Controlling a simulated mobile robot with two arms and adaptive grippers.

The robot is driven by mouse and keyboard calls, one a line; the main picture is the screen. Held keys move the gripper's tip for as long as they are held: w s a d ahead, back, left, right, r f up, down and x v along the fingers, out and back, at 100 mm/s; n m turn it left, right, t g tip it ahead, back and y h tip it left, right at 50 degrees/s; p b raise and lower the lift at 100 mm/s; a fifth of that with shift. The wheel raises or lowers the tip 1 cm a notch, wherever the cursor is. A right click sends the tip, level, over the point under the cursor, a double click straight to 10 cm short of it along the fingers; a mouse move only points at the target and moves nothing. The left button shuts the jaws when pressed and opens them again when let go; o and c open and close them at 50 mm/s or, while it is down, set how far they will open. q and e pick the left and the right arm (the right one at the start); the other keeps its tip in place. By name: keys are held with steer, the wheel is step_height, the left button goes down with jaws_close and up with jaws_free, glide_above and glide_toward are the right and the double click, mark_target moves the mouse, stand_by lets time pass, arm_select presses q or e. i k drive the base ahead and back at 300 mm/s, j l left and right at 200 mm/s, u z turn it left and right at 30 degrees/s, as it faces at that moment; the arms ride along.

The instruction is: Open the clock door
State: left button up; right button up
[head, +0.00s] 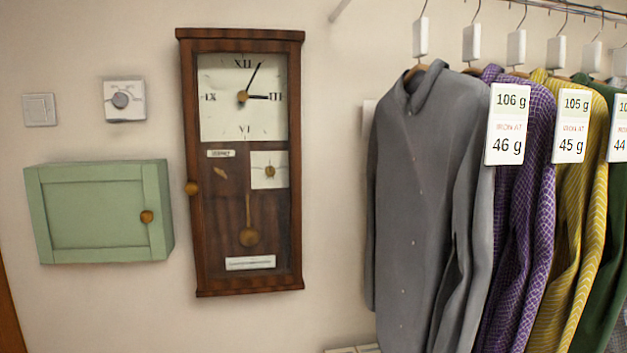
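A tall dark wooden wall clock (188,120) hangs on the pale wall, left of the middle in the head view. Its framed door (296,200) looks shut, with the white dial, a small square sub-dial and a brass pendulum visible behind it. A round brass-coloured knob (192,188) sits on the left edge of the door. Neither of my grippers shows in the head view.
A green wall cabinet (97,213) with a round knob (147,217) hangs left of the clock. Above it are a dial control (120,100) and a switch (39,110). A grey shirt (425,200) and other tagged shirts hang at the right. Bare wall separates clock and shirts.

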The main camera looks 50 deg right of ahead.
mark_target(188, 48)
steer(key=z, duration=1.35)
